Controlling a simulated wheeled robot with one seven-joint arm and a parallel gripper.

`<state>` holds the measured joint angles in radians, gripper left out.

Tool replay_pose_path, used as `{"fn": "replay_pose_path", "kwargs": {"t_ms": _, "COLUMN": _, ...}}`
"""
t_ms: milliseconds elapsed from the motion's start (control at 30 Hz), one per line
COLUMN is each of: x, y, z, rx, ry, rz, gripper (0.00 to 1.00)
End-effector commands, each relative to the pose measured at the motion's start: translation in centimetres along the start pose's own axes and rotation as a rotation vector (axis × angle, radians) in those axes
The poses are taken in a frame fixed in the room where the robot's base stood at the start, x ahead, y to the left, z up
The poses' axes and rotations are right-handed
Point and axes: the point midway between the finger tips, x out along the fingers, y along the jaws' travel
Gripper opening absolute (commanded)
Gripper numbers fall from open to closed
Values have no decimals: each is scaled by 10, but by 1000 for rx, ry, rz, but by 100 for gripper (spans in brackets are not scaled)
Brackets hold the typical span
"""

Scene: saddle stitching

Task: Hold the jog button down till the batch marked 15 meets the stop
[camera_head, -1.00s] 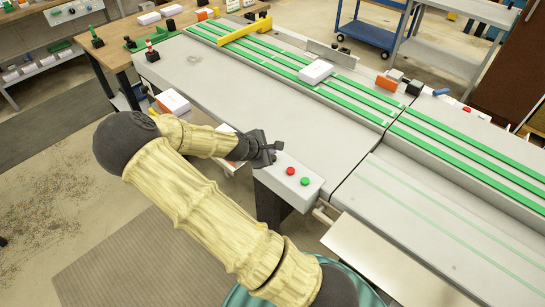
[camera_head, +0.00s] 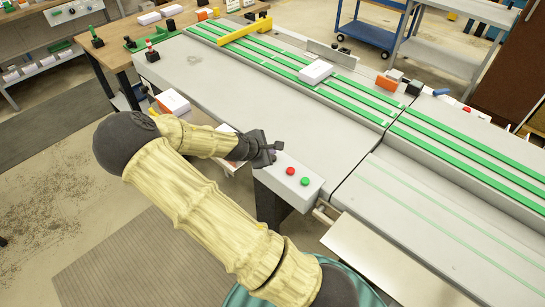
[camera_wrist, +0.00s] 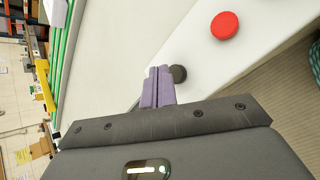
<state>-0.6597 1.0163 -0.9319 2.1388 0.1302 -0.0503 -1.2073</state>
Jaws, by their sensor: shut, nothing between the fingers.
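The control box (camera_head: 312,192) at the front edge of the machine has a red button (camera_head: 290,171) and a green button (camera_head: 305,181). In the wrist view a black button (camera_wrist: 178,73) stands beside the red one; my gripper hides it in the head view. My gripper (camera_head: 272,152) is shut and empty over the box's far end. Its fingertips (camera_wrist: 157,86) are right beside the black button in the wrist view; I cannot tell whether they touch it. A white batch (camera_head: 315,71) lies on the green belts; no number is readable. A yellow bar (camera_head: 243,29) crosses the belts behind it.
An upright grey plate (camera_head: 330,53) stands behind the batch. An orange block (camera_head: 386,82) and a black block (camera_head: 415,87) are to its right. Another white block (camera_head: 172,102) lies near my forearm. The grey machine top (camera_head: 235,85) between box and belts is clear.

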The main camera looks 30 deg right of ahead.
Motion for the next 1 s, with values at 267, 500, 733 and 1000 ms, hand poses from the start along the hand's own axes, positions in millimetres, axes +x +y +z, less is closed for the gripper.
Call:
{"fn": "replay_pose_path", "kwargs": {"t_ms": 267, "x": 1, "y": 0, "z": 0, "rx": 0, "ry": 0, "rz": 0, "gripper": 0}}
{"fn": "replay_pose_path", "kwargs": {"t_ms": 500, "x": 6, "y": -4, "z": -4, "rx": 0, "ry": 0, "rz": 0, "gripper": 0}}
{"fn": "replay_pose_path", "kwargs": {"t_ms": 733, "x": 6, "y": -4, "z": -4, "rx": 0, "ry": 0, "rz": 0, "gripper": 0}}
{"fn": "replay_pose_path", "kwargs": {"t_ms": 1000, "x": 7, "y": -5, "z": -5, "rx": 0, "ry": 0, "rz": 0, "gripper": 0}}
